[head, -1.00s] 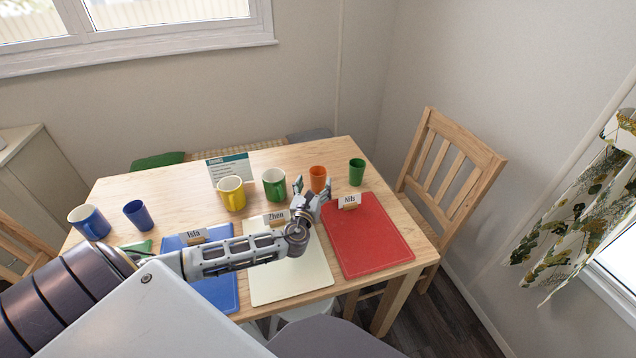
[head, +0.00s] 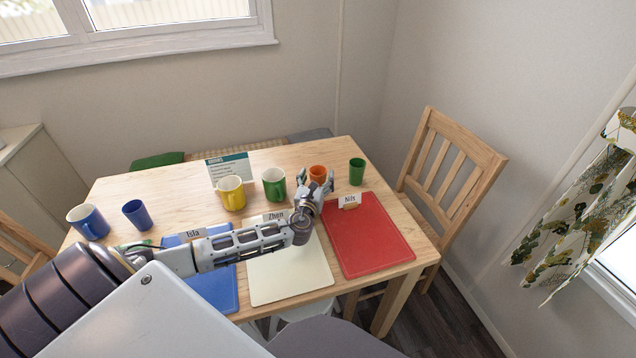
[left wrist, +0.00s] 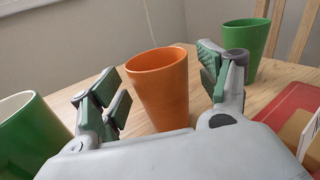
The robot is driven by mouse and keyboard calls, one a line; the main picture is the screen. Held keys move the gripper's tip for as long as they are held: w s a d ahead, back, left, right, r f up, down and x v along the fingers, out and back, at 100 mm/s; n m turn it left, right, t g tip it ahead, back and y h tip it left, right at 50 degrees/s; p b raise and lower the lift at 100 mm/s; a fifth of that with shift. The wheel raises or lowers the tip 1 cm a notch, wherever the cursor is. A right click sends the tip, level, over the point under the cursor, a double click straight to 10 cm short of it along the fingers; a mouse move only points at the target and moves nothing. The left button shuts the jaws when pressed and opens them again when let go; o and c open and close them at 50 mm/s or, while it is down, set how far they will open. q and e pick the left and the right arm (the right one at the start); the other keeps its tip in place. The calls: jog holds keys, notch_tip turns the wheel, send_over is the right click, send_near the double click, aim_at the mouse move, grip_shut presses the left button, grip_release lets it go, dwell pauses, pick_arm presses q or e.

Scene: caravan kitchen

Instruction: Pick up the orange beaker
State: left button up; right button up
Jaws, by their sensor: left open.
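The orange beaker (head: 318,173) stands upright on the table between the green mug and the green beaker. In the left wrist view the orange beaker (left wrist: 160,88) is straight ahead, between the two spread fingers. My left gripper (head: 316,183) is open, with its fingertips close to the beaker on either side. The wrist view shows a gap between each finger and the beaker. In the head view the fingers hide the beaker's lower part. My right gripper is not in view.
A green mug (head: 274,184) stands left of the orange beaker, and a green beaker (head: 356,171) stands right. A yellow mug (head: 231,193) is farther left. The Nils name card (head: 349,201) and red mat (head: 368,236) lie to the right of my gripper.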

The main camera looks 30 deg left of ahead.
pick_arm(q)
jog(key=shift+w+a, duration=0.2)
jog(key=shift+w, duration=0.5)
jog(key=c, duration=1)
